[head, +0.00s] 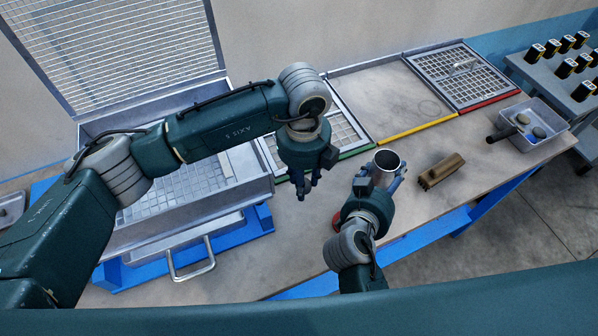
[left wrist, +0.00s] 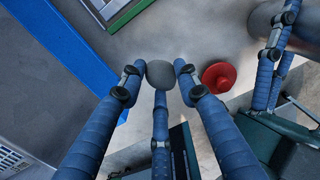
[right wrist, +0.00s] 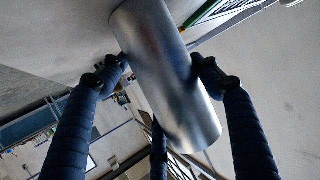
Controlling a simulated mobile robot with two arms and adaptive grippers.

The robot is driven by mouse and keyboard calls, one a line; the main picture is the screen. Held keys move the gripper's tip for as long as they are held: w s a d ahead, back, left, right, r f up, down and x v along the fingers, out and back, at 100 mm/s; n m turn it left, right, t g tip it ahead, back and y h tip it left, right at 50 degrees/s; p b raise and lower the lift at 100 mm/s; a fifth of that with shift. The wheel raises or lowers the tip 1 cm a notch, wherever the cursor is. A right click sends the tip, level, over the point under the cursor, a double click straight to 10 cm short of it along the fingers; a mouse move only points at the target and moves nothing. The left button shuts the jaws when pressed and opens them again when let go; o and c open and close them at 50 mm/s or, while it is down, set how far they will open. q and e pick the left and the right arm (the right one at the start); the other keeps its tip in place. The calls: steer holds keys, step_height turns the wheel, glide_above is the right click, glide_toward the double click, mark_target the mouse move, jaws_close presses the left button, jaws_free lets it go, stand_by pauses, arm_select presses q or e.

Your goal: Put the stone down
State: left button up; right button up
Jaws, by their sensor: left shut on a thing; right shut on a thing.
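My left gripper (head: 303,187) hangs above the worktop, in front of the green-edged sieve frame (head: 352,152). In the left wrist view its fingers (left wrist: 160,80) are shut on a rounded grey stone (left wrist: 160,72). In the head view I cannot make out this stone behind the fingers. My right gripper (head: 378,178) is shut around a metal cylinder (head: 386,160), open at the top and upright in the head view. The cylinder also shows between the fingers in the right wrist view (right wrist: 165,75).
A yellow-edged bay (head: 385,95) lies bare beside a red-edged sieve frame (head: 462,75). A red knob-like thing (left wrist: 219,77) lies near the left gripper.

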mark_target(303, 203)
arm_select(q)
step_height(303, 203, down, 7)
steer(key=shift+f, duration=0.15)
steer(key=shift+f, duration=0.1)
stand_by(0.3)
steer(key=o, duration=1.3)
